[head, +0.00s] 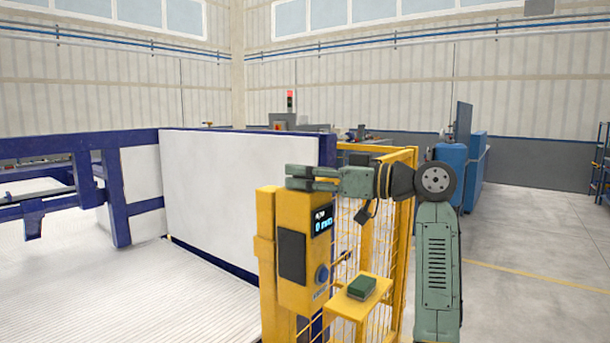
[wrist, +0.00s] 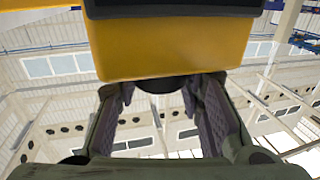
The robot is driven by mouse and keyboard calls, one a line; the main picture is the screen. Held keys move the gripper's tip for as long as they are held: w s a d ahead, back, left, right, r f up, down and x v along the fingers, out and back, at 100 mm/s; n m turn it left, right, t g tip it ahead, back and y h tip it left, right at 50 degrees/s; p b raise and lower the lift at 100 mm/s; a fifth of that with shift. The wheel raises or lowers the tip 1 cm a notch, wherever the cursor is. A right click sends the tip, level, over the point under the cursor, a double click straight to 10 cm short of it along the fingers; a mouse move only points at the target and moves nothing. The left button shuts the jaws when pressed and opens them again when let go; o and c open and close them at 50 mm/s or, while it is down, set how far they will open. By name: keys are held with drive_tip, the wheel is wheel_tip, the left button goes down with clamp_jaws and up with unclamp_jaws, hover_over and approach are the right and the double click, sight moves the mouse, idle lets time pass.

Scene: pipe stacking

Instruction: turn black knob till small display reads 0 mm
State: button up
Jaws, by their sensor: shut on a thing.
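The yellow control box (head: 297,250) stands on a post, and its small display (head: 321,220) seems to read 0 mm in blue digits. My gripper (head: 298,178) reaches in from the right, level, at the top of the box. In the wrist view my gripper (wrist: 158,90) has its two fingers on either side of the black knob (wrist: 157,85) and is shut on it. The knob shows only as a dark rounded edge past the yellow box face (wrist: 165,50). In the head view my fingers hide most or all of the knob.
A blue button (head: 321,274) sits low on the box's front, beside a dark panel (head: 291,256). A green block (head: 362,287) lies on a small yellow shelf (head: 350,305). Yellow mesh fencing (head: 378,250) stands behind. Open floor (head: 530,290) lies at the right.

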drive_tip(key=o, duration=1.2)
drive_tip(key=v, duration=1.2)
